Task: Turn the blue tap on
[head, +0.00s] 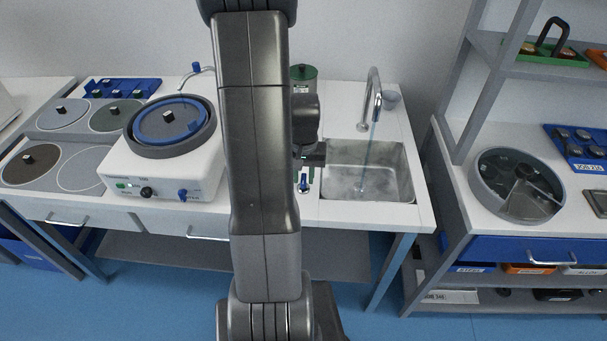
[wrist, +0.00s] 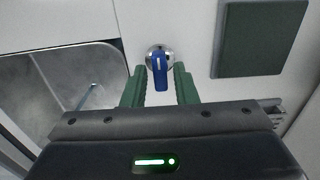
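The blue tap (head: 303,184) is a small blue lever on a round chrome base, set in the white counter just left of the sink (head: 398,196). In the wrist view the blue tap (wrist: 160,72) lies between the two green fingers of my gripper (wrist: 159,76), its lever pointing toward the gripper body. The fingers are open, with a small gap visible on each side of the lever. In the head view my gripper (head: 313,160) is partly hidden behind my arm. A thin bluish stream (head: 370,150) runs from the chrome spout (head: 374,90) into the basin.
A white polishing machine (head: 165,165) with a blue disc stands left of my arm. A shelf unit with a round divided tray (head: 480,190) is at the right. A dark green square (wrist: 260,38) lies beside the tap.

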